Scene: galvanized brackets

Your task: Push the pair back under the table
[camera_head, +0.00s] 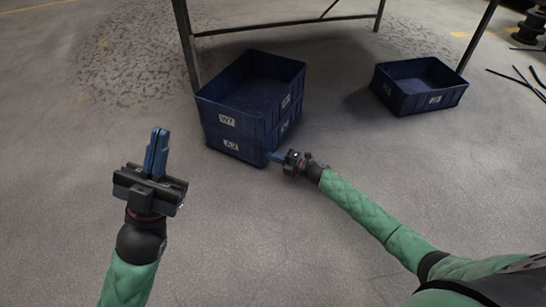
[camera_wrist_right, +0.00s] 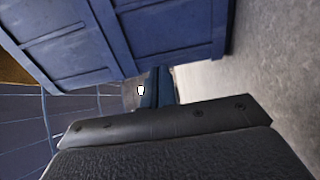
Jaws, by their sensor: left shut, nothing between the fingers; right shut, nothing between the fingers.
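A pair of blue crates, one stacked on the other, stands on the floor by the left table leg. The upper crate (camera_head: 228,119) is empty and has a white label; the lower crate (camera_head: 232,145) shows a label too. My right gripper (camera_head: 272,157) is shut and empty at the lower crate's near right corner; I cannot tell if it touches. In the right wrist view a blue crate wall (camera_wrist_right: 165,40) fills the top, just beyond the blue fingers (camera_wrist_right: 157,88). My left gripper (camera_head: 157,152) is shut and empty, raised to the left of the stack. The table (camera_head: 188,45) shows only legs and rails.
A single blue crate (camera_head: 420,88) stands on the floor to the right, near another table leg (camera_head: 478,35). Dark rods (camera_head: 518,82) and a black spool (camera_head: 530,28) lie at the far right. The floor in front is clear.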

